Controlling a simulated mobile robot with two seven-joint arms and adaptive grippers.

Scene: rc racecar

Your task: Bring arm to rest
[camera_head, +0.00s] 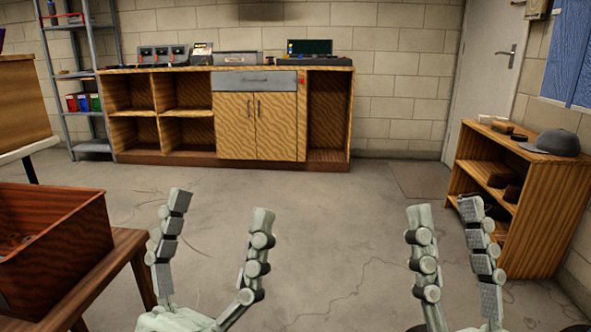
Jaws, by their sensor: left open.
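My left gripper (219,203) is at the lower left of the head view, its fingers pointing up and spread well apart. It is open and nothing shows between its fingers. My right gripper (443,209) is at the lower right, also with its fingers pointing up. Its fingers are apart and nothing shows between them. Both grippers are in front of the open floor and appear to touch nothing. The bases of both grippers are cut off by the bottom edge.
A brown box (80,232) stands on a wooden table (128,250) at the left, close to my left gripper. A wooden shelf (545,210) with a grey cap (555,143) stands at the right. A long cabinet (230,120) lines the back wall. The concrete floor (330,230) between is clear.

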